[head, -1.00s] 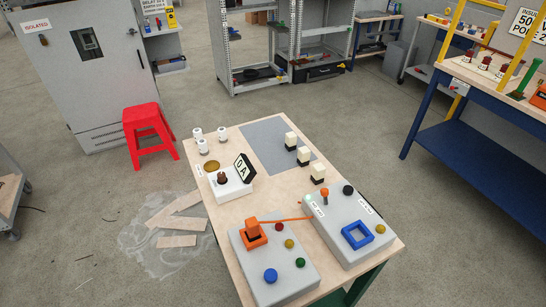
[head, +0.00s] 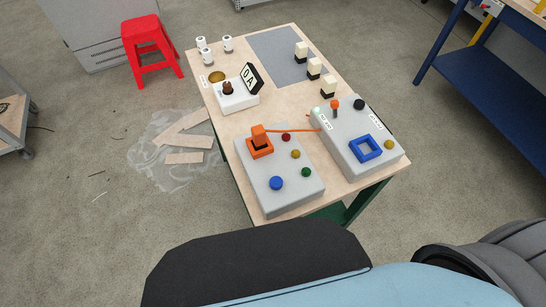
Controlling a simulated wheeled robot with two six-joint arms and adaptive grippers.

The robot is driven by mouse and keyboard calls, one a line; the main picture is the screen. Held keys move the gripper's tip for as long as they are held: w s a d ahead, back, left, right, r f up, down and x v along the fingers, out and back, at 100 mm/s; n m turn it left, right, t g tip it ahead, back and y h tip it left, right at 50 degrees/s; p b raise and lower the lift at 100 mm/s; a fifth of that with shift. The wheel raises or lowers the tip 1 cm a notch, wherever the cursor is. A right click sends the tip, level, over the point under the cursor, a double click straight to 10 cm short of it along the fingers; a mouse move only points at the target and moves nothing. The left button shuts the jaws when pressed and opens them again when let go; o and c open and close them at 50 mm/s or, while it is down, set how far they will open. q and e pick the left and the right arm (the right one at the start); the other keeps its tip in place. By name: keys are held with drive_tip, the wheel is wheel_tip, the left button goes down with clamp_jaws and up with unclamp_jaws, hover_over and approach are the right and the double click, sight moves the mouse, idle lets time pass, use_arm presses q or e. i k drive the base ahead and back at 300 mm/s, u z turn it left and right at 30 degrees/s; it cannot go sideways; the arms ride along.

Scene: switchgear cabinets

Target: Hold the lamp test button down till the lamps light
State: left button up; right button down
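Two grey control boxes stand at the near end of a wooden-topped table. The left box (head: 251,178) carries a blue round button (head: 276,183), red (head: 286,137), yellow (head: 296,154) and green (head: 306,172) round parts, and an orange block in an orange frame (head: 260,145). The right box (head: 353,166) carries a blue square frame (head: 366,149), an orange-topped stick (head: 335,106), a black knob (head: 359,104), a yellow round part (head: 389,145) and a pale dome (head: 316,111). Its labels are too small to read, so I cannot tell which part is the lamp test button. Neither gripper is in view.
The table (head: 228,133) also holds a white meter base with an "0 A" sign (head: 251,79), white cylinders, black-and-cream blocks and a grey mat (head: 278,50). A red stool (head: 150,52) stands behind left. Loose boards (head: 184,158) lie on the floor at left.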

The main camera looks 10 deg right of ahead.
sight(275, 183)
drive_tip(key=k, duration=1.15)
drive_tip(key=u, duration=1.05)
